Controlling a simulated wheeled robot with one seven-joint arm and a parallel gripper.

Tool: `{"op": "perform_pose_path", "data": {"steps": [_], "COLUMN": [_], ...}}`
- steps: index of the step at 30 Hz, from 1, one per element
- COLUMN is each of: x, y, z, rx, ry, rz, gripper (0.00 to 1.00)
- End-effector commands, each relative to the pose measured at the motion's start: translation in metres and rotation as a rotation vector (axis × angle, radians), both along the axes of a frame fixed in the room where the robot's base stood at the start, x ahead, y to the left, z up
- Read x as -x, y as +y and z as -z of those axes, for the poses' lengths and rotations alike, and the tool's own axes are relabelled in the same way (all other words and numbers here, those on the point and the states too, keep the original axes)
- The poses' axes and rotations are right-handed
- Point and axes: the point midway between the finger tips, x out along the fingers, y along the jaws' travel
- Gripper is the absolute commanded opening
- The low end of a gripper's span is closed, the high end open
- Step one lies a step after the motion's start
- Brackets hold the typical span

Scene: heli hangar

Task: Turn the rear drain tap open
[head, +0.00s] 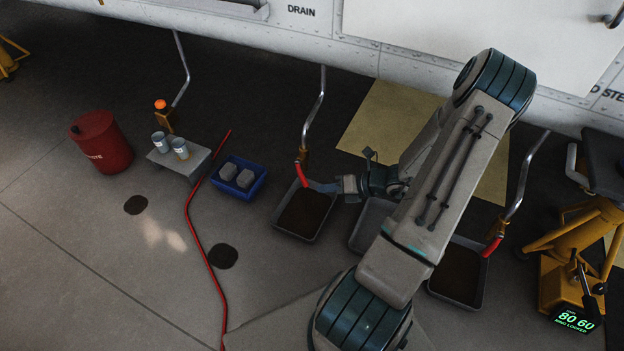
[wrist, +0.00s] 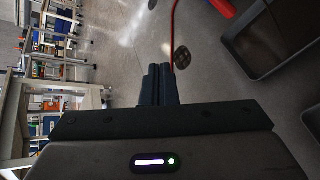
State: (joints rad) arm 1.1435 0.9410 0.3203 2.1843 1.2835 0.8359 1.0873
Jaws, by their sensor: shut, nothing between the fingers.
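Several drain pipes hang from the white fuselage. The middle pipe (head: 316,108) ends in a brass tap (head: 302,155) with a red lever (head: 301,174) pointing down, above a dark drip tray (head: 318,237). My gripper (head: 313,185) is shut and empty, its fingertips close beside that lever's lower end on the right; I cannot tell whether they touch. In the wrist view the shut fingers (wrist: 160,85) point away, with a red bar (wrist: 220,7) at the top. The right pipe's tap also has a red lever (head: 491,247). The left pipe's tap has an orange knob (head: 160,104). No label marks which is rear.
A red bin (head: 101,142), a small grey stand (head: 188,165) with cans, and a blue crate (head: 257,187) stand left. A red hose (head: 197,237) crosses the floor. A yellow jack (head: 571,262) stands right. More trays lie beneath my arm. The front-left floor is mostly clear.

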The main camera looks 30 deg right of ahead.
Motion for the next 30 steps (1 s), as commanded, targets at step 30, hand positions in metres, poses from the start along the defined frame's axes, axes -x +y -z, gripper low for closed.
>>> {"op": "perform_pose_path", "data": {"steps": [30], "x": [-0.077], "y": [-0.023], "z": [0.096], "rx": [-0.465], "ry": [0.196], "rz": [0.592], "gripper": [0.0]}}
